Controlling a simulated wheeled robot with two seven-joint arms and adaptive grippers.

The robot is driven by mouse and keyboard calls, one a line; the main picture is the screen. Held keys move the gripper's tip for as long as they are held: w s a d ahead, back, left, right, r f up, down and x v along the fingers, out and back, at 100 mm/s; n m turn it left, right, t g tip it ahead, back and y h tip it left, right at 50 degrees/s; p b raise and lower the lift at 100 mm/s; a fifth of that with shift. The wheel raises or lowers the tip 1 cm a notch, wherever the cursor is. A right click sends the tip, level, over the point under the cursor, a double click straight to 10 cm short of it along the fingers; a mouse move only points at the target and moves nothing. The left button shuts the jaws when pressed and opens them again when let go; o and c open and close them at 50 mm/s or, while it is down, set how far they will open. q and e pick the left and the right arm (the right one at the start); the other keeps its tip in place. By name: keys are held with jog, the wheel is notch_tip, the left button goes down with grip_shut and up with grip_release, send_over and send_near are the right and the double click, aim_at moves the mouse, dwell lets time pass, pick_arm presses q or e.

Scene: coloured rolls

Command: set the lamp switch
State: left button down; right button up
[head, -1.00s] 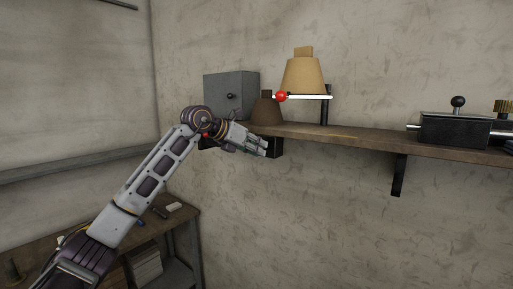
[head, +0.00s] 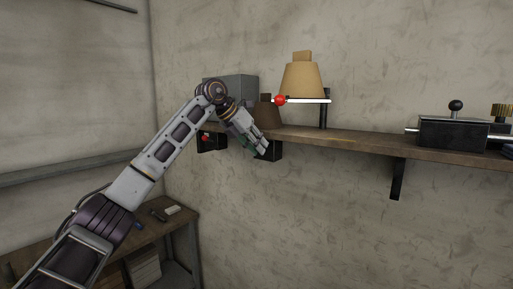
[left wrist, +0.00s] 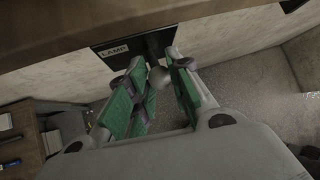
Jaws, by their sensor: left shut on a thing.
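The lamp switch is a black box (head: 273,152) under the wooden shelf in the head view. In the left wrist view its dark plate (left wrist: 118,52) carries the label "LAMP", and a lever with a grey ball knob (left wrist: 158,77) sticks out beside the label. My left gripper (head: 262,148) reaches down to the box from the left. In the left wrist view my left gripper (left wrist: 155,65) has its green-padded fingers on either side of the lever and is shut on it. The contact is partly hidden by the fingers. My right gripper is not in view.
A second black box (head: 215,142) with a red knob (head: 205,138) hangs under the shelf (head: 350,141) farther left. A grey box, brown and tan cones and a black device (head: 452,134) stand above. A low workbench (head: 180,224) is below.

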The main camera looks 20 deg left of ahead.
pick_arm(q)
jog(key=shift+r, duration=0.15)
dwell(0.3)
jog(key=c, duration=1.7)
grip_release()
jog(key=shift+c, duration=0.2)
jog(key=o, duration=0.5)
jog(key=shift+w, duration=0.1)
jog(key=shift+v, duration=5.95)
jog(key=shift+a, duration=0.1)
